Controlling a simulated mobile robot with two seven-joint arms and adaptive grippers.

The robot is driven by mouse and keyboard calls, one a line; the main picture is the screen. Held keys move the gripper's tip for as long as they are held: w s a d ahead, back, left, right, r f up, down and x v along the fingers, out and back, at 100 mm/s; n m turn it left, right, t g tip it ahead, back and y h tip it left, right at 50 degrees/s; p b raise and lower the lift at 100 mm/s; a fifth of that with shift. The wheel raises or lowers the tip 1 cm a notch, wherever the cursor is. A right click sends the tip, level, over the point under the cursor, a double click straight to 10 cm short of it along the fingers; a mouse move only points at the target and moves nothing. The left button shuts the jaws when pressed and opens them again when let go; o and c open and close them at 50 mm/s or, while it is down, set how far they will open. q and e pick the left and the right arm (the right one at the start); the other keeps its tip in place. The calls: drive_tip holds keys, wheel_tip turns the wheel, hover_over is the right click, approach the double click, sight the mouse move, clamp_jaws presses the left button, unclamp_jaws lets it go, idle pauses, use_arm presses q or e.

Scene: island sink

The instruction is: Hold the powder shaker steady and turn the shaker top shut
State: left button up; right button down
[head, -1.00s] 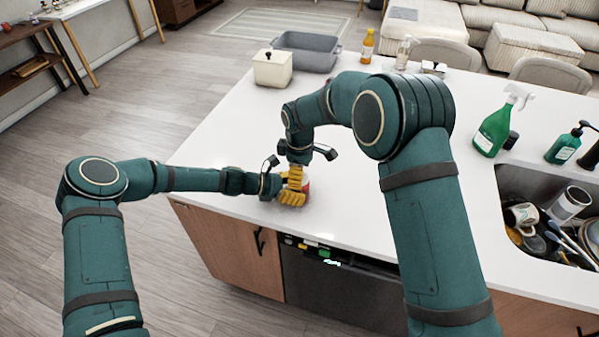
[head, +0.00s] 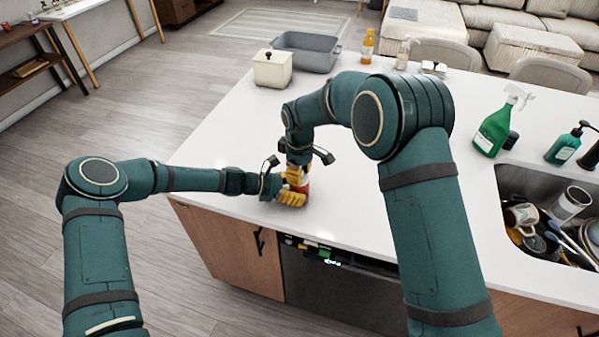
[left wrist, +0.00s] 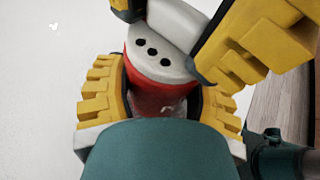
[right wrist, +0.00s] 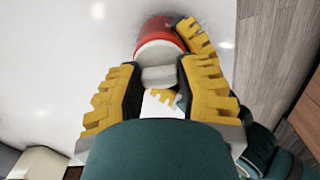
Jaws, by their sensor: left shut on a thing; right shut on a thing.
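The powder shaker is a red can with a pale grey top, standing on the white island near its front left edge. In the head view only a bit of its red body (head: 304,188) shows. In the left wrist view my left gripper (left wrist: 155,100) is shut around the red body (left wrist: 155,88). The shaker top (left wrist: 160,62) there shows three dark holes. My right gripper (right wrist: 160,85) comes from above and is shut on the raised part of the top (right wrist: 158,75). Both grippers (head: 292,190) overlap in the head view, so their fingertips are partly hidden.
The island counter (head: 240,130) is clear around the shaker. A cream canister (head: 272,68) and a grey bin (head: 306,52) stand at the back. A green spray bottle (head: 493,130) and a sink full of dishes (head: 540,195) are at the right.

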drive_tip(key=m, duration=1.4)
drive_tip(key=shift+f, duration=0.1)
idle(0.3)
drive_tip(key=c, duration=0.6)
unclamp_jaws()
drive_tip(key=shift+c, duration=0.2)
drive_tip(key=shift+o, duration=0.5)
